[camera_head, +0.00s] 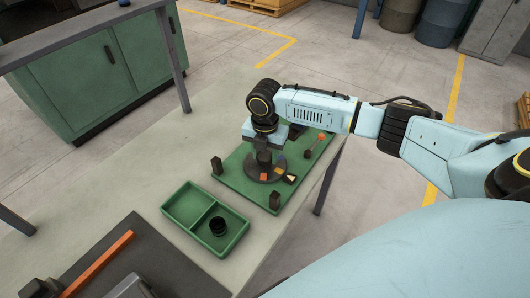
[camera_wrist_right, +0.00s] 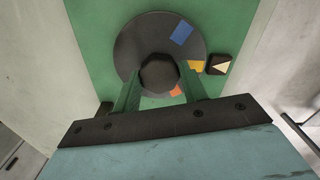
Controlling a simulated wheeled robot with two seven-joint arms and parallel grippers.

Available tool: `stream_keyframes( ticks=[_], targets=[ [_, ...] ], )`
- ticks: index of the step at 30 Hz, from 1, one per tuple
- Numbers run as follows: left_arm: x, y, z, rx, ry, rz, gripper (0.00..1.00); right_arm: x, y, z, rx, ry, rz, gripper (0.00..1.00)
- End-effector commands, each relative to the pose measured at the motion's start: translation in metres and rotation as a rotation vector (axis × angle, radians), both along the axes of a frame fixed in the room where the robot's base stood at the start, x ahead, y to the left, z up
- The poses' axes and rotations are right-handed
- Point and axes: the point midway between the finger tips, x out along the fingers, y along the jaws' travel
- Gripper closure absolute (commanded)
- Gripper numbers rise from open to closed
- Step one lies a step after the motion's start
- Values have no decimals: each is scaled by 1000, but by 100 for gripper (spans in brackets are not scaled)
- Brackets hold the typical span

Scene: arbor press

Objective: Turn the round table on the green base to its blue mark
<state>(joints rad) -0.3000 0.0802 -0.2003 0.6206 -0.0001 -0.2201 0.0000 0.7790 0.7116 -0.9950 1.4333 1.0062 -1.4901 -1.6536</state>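The round table (camera_wrist_right: 140,35) is a dark grey disc on the green base (camera_wrist_right: 85,30), with a dark many-sided knob (camera_wrist_right: 159,75) at its middle. It carries a blue mark (camera_wrist_right: 181,33), a yellow mark (camera_wrist_right: 196,66) and an orange mark (camera_wrist_right: 176,91). A black block with a cream triangle (camera_wrist_right: 218,64) stands beside the disc, nearest the yellow mark. The blue mark is away from it, towards the top. My right gripper (camera_wrist_right: 159,80) has a green finger against each side of the knob. In the head view my right gripper (camera_head: 264,152) is over the disc (camera_head: 251,173). My left gripper is out of view.
Dark posts (camera_head: 216,165) (camera_head: 274,200) stand at the green base's corners, and an orange-headed peg (camera_head: 320,138) is at its far end. A dark plate with an orange bar (camera_head: 98,262) lies lower left.

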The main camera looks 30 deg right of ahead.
Motion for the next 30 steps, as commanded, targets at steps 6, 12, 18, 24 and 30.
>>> stream_keyframes(
  ticks=[6, 12, 18, 24, 30],
  targets=[
    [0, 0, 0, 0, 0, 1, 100, 0, 0, 0, 0, 0, 0, 82],
    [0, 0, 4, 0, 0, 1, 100, 0, 0, 1, 0, 1, -20, 82],
    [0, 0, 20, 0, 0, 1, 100, 0, 0, 4, 1, 2, -102, 82],
    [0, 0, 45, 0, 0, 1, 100, 0, 0, 5, 1, 3, -256, 82],
    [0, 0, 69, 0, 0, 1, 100, 0, 0, 5, 2, 4, -445, 82]
  ],
)
